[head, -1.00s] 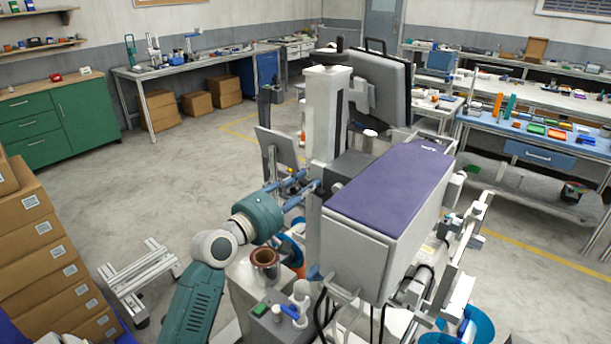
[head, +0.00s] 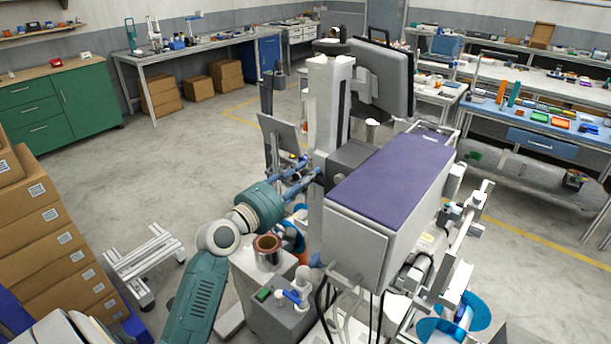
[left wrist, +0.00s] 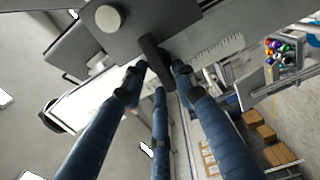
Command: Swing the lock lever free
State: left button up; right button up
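The lock lever looks to be the short dark bar (left wrist: 153,58) below a dark block with a pale round knob (left wrist: 109,18) in the left wrist view. My left gripper (left wrist: 157,76) has its blue fingers spread around this bar, with fingertips on both sides and one finger below. The fingers look open, close to the bar; contact is unclear. In the head view my left gripper (head: 309,180) reaches the dark block (head: 345,160) on the grey column (head: 329,112). The lever is too small to make out there.
A large machine housing with a purple top (head: 388,180) stands right of the gripper. A copper-coloured cup (head: 267,243) and blue-rimmed reels (head: 455,318) sit low around it. Stacked cardboard boxes (head: 50,240) are at left. Open floor lies behind the arm.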

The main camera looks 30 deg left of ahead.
pick_arm(q)
jog(key=shift+o, duration=0.9)
jog(key=shift+a+f, duration=0.25)
jog(key=shift+f, duration=0.05)
jog(key=shift+d+r, duration=0.1)
jog(key=shift+d, duration=0.1)
jog(key=shift+s, duration=0.15)
jog(key=s+a, duration=0.1)
jog(key=s, duration=1)
jog(key=shift+s, duration=0.4)
